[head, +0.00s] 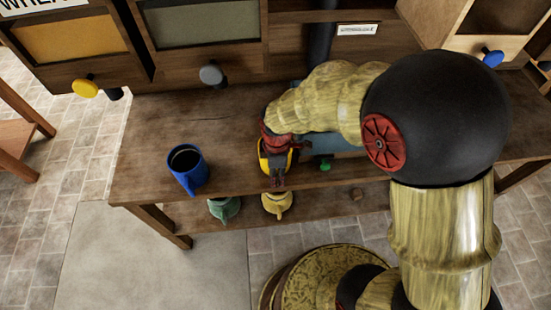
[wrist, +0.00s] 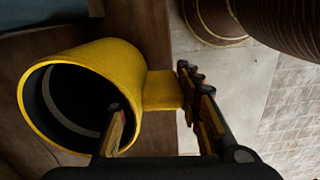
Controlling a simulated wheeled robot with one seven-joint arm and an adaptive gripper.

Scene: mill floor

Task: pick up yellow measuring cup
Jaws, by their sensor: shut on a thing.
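The yellow measuring cup (wrist: 95,65) shows large in the wrist view, its dark mouth toward the camera and its short handle (wrist: 163,90) pointing right. My gripper (wrist: 150,92) is shut on it: one finger reaches into the mouth, the other lies at the handle's outer end. In the head view, the cup (head: 264,163) is partly hidden by my gripper (head: 278,181) near the front edge of the wooden bench. I cannot tell whether it touches the bench top.
A blue cup (head: 187,168) stands on the bench (head: 150,135) to the left. A green funnel-like item (head: 224,209) and a yellow one (head: 277,205) are below the front edge. Bins with a yellow knob (head: 85,88) and a grey knob (head: 211,75) stand behind.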

